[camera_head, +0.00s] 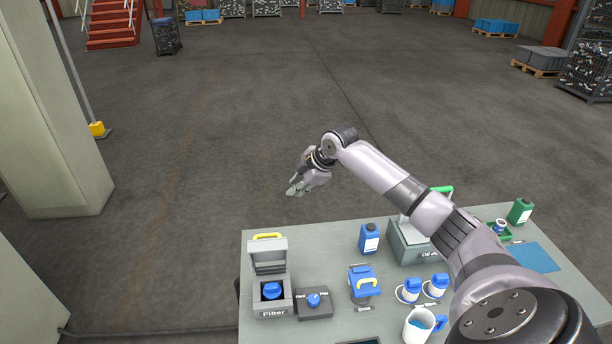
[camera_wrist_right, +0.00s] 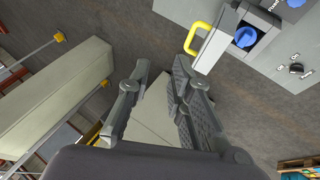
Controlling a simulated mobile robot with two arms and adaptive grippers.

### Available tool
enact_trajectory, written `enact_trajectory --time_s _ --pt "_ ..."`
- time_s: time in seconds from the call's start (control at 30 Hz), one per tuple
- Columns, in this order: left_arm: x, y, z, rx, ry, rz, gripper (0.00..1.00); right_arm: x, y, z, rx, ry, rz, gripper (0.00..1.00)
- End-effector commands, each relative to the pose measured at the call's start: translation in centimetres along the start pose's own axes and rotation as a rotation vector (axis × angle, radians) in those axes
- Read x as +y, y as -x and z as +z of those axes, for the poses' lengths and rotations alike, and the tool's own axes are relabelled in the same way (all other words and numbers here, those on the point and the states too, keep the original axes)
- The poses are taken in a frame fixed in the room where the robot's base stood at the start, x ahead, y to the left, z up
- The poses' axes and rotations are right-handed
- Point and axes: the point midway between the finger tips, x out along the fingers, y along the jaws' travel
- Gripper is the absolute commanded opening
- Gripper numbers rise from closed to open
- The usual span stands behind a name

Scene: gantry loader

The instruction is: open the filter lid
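The grey filter box (camera_head: 272,308), labelled "Filter", stands at the left end of the workbench. Its lid (camera_head: 268,250) is raised at the back of the box, with a yellow handle (camera_head: 267,236) along its top edge. A round blue part (camera_head: 272,290) shows inside the open box. The wrist view also shows the raised lid (camera_wrist_right: 214,50), its yellow handle (camera_wrist_right: 195,38) and the blue part (camera_wrist_right: 246,37). My right gripper (camera_head: 292,190) is beyond the bench's back edge, apart from the handle. Its fingers (camera_wrist_right: 158,100) are spread and empty. My left gripper is out of view.
A knob panel (camera_head: 315,303) sits right of the filter box. The floor (camera_head: 200,150) behind the bench is clear.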

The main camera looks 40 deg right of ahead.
Motion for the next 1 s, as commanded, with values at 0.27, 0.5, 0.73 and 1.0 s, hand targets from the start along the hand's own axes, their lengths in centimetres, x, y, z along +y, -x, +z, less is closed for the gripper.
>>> enact_trajectory --time_s 0.27,0.5,0.73,1.0 --pt "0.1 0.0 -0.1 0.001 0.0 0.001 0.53 0.0 5.5 0.1 -0.003 0.002 0.001 0.2" --pt "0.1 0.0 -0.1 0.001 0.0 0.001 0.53 -0.1 7.3 0.0 -0.001 0.001 -0.001 0.2" --pt "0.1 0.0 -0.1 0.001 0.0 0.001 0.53 0.0 7.4 0.0 0.0 0.0 -0.001 0.2" --pt "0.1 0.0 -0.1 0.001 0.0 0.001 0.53 0.0 7.3 0.0 0.0 0.0 -0.001 0.2"
